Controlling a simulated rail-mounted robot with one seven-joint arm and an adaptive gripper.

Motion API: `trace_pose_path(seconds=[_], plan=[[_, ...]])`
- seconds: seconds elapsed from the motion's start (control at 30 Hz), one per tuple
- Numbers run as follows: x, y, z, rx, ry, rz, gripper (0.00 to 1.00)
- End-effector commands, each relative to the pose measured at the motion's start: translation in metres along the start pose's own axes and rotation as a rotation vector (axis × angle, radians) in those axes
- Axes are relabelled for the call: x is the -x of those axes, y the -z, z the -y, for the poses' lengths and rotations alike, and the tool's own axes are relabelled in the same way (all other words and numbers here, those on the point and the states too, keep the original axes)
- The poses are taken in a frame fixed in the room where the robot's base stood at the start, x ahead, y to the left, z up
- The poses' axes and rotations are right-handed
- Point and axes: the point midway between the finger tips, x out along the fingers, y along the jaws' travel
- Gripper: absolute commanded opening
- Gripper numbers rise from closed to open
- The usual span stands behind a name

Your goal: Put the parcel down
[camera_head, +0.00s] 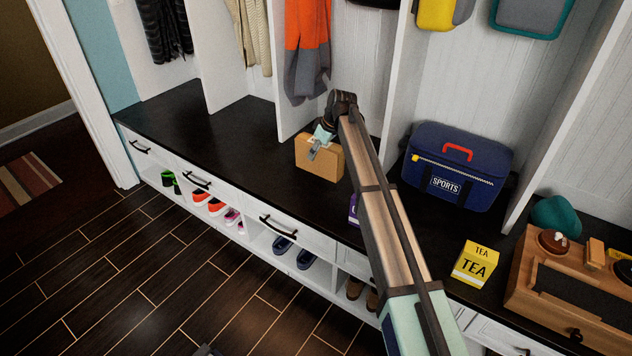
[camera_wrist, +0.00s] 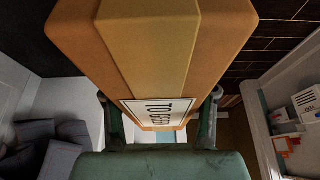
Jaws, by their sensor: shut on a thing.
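The parcel (camera_head: 318,163) is a small brown-orange box with a lighter tape band, at the front part of the black bench top. My gripper (camera_head: 319,146) is at its upper part, with one teal finger showing against its side. In the wrist view the parcel (camera_wrist: 150,45) fills the upper middle, with a white printed label. There the gripper (camera_wrist: 160,112) has one finger on each side of the box and is shut on it. I cannot tell whether the parcel's underside touches the bench top (camera_head: 245,140).
A navy sports bag (camera_head: 455,170), a yellow tea box (camera_head: 475,262) and a wooden case (camera_head: 560,290) stand to the right. A purple item (camera_head: 354,211) is partly hidden by my arm. Coats hang behind. The bench to the left is clear. Shoes sit in cubbies below the drawers.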

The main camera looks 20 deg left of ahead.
Motion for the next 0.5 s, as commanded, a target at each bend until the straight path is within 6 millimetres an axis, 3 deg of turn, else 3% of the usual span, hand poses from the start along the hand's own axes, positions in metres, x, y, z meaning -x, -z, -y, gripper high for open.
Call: trace_pose_path(seconds=[0.23, 0.5], plan=[[-0.055, -0.023, 0.0, -0.002, 0.0, 0.0, 0.04], [-0.082, -0.034, -0.001, -0.002, -0.001, -0.001, 0.04]])
